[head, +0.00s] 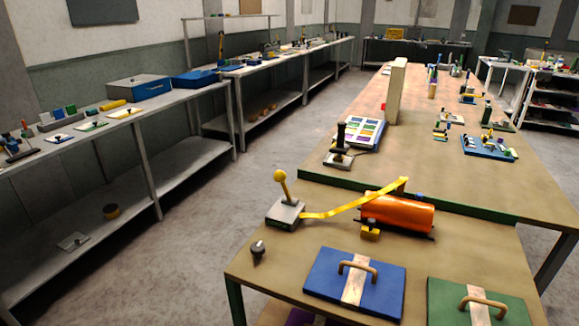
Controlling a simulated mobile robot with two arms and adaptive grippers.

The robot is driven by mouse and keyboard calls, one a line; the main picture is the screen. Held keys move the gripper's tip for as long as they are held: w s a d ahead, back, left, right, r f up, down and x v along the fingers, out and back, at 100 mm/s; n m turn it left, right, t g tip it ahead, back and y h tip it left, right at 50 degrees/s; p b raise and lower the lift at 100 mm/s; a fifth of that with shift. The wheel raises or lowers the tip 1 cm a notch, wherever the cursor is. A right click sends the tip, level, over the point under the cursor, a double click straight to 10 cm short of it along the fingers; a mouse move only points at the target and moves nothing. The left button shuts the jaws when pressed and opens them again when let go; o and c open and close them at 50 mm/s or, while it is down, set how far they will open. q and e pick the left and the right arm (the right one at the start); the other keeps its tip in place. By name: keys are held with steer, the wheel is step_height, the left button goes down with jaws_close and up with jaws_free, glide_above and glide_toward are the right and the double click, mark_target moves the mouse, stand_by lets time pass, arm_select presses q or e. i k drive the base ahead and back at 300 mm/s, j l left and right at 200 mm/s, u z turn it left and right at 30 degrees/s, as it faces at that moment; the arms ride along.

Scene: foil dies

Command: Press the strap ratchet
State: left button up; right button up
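The strap ratchet (285,212) is a grey block near the left edge of the nearest table. A lever with a yellow ball knob (280,176) stands up from it, tilted slightly left. A yellow strap (345,208) runs from the block up and right to the orange roll (398,214), passing behind or over its left end; its exact end is hard to tell. Neither of my grippers is in the head view.
A small dark knob-like piece (258,249) lies in front of the ratchet. A blue plate (325,279) and a green plate (445,303), each with a tan handle, lie at the front. A longer table (450,180) stands behind. Grey shelves line the left wall, with open floor between.

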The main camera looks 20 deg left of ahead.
mark_target(280, 176)
steer(key=i+j, duration=0.15)
steer(key=j, duration=0.25)
steer(key=i+j, duration=0.15)
steer(key=j, duration=0.25)
steer(key=i+j+z, duration=0.1)
steer(key=j, duration=0.3)
steer(key=i+j, duration=0.2)
steer(key=j, duration=0.2)
